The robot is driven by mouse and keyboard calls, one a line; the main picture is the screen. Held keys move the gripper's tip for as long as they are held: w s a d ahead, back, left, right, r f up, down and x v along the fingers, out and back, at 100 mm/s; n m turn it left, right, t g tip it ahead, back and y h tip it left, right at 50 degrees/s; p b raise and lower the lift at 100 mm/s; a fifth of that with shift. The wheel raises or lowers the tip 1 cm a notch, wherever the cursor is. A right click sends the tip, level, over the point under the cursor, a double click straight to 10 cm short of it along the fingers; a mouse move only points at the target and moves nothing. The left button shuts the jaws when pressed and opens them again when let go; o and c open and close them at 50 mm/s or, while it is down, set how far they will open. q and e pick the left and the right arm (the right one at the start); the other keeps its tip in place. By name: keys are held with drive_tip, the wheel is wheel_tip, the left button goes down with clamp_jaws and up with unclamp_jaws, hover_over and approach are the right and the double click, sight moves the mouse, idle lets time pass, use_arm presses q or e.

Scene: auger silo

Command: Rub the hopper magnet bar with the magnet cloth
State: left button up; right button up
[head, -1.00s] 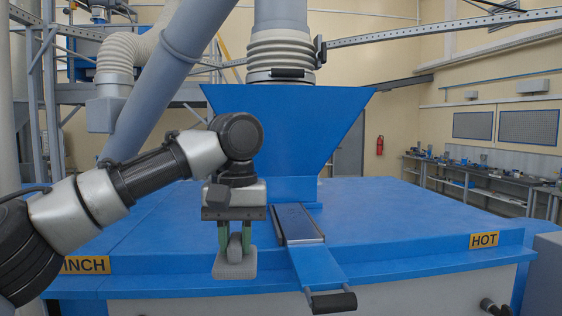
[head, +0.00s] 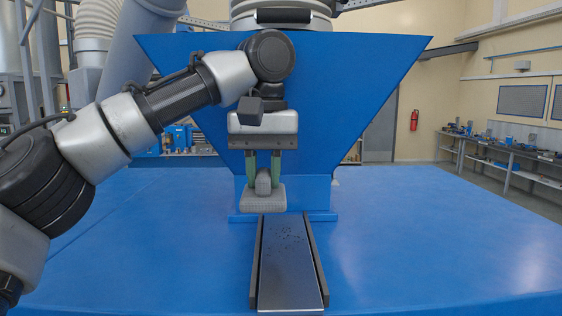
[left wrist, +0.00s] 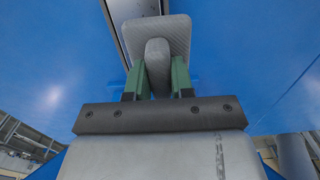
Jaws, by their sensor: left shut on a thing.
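The hopper magnet bar (head: 287,262) is a long flat grey bar between dark side rails on the blue deck, in front of the hopper. Dark specks lie on its far half. My left gripper (head: 264,178) is shut on the grip of the magnet cloth (head: 259,196), a grey textured pad. In the head view the cloth shows just beyond and slightly left of the bar's far end; I cannot tell whether they touch. In the left wrist view the cloth (left wrist: 172,32) overlaps the bar (left wrist: 130,10), hiding part of it. My right gripper is not in view.
The blue hopper (head: 350,90) rises directly behind the gripper, its neck and foot close to the cloth. The blue deck (head: 420,235) is clear on both sides of the bar. Workbenches (head: 515,155) stand far off at the right.

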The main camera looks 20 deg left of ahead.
use_arm(q)
drive_tip(key=shift+s+a+r, duration=0.1)
drive_tip(key=shift+s+r, duration=0.05)
drive_tip(key=shift+r, duration=0.1)
drive_tip(key=shift+s+f, duration=0.25)
drive_tip(key=shift+f, duration=0.55)
wheel_tip(320, 180, down, 3)
drive_tip(key=shift+w+f, duration=0.15)
drive_tip(key=shift+f, duration=0.4)
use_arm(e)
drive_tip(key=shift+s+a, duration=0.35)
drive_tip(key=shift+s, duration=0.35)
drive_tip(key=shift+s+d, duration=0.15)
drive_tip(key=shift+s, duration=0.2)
use_arm(q)
drive_tip(key=shift+f, duration=0.1)
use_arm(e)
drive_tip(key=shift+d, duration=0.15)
use_arm(q)
drive_tip(key=shift+f+b, duration=0.45)
drive_tip(key=shift+f, duration=0.5)
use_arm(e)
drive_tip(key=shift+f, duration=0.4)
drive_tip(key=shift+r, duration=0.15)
